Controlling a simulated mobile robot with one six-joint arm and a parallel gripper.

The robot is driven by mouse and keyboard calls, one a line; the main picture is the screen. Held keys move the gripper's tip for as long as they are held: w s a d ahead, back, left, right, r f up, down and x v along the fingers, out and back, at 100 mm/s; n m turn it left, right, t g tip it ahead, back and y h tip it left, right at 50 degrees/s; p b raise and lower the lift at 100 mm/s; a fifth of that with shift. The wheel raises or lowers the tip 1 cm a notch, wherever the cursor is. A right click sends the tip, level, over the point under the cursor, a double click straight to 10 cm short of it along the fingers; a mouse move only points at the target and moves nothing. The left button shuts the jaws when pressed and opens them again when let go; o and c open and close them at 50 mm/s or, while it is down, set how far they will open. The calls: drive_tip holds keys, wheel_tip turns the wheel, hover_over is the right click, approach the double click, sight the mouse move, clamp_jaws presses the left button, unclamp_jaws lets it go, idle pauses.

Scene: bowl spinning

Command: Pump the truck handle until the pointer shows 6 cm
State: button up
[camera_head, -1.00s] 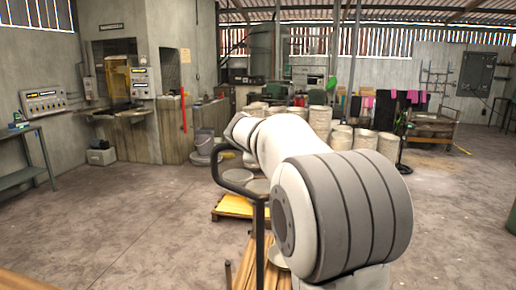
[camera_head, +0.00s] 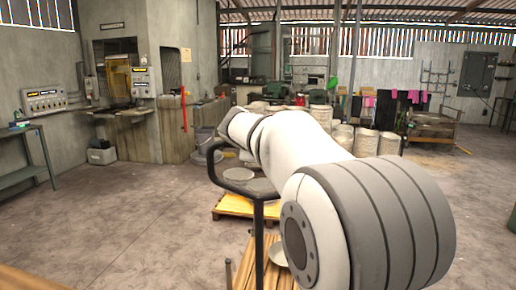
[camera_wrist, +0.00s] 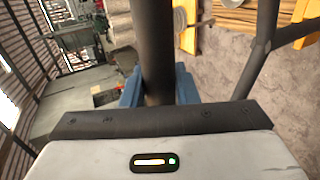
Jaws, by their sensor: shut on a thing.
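The truck handle (camera_head: 258,235) is a black tube with a bent loop at its top, left of my arm in the head view. In the wrist view its dark bar (camera_wrist: 155,40) runs down between the blue fingers of my gripper (camera_wrist: 158,92). My gripper is shut on this bar. In the head view my arm and the handle loop hide the fingers. The pointer and its scale do not show in either view.
A yellow platform (camera_head: 236,206) and wooden slats (camera_head: 250,270) lie low beyond and beside the handle. Stacks of pale bowls (camera_head: 366,142) stand behind my arm. A work table (camera_head: 25,170) is at the left. The floor at left is clear.

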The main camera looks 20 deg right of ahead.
drive_tip(key=s+a+f+b, duration=0.1)
drive_tip(key=s+a+b, duration=0.2)
drive_tip(key=s, duration=0.3)
drive_tip(key=shift+s+a+b, duration=0.4)
drive_tip(key=shift+a, duration=0.4)
drive_tip(key=shift+s+a, duration=0.3)
drive_tip(key=shift+s, duration=0.15)
drive_tip(key=shift+s+a+f+b, duration=0.45)
drive_tip(key=shift+s+a+b, duration=0.75)
drive_tip(key=shift+s, duration=0.55)
drive_tip(key=shift+s+a+f+b, duration=0.5)
drive_tip(key=shift+s+a+b, duration=0.65)
drive_tip(key=shift+s, duration=0.65)
drive_tip(key=shift+s+a+f+b, duration=0.45)
drive_tip(key=shift+s+a+b, duration=0.7)
drive_tip(key=shift+s, duration=0.6)
drive_tip(key=shift+a, duration=0.1)
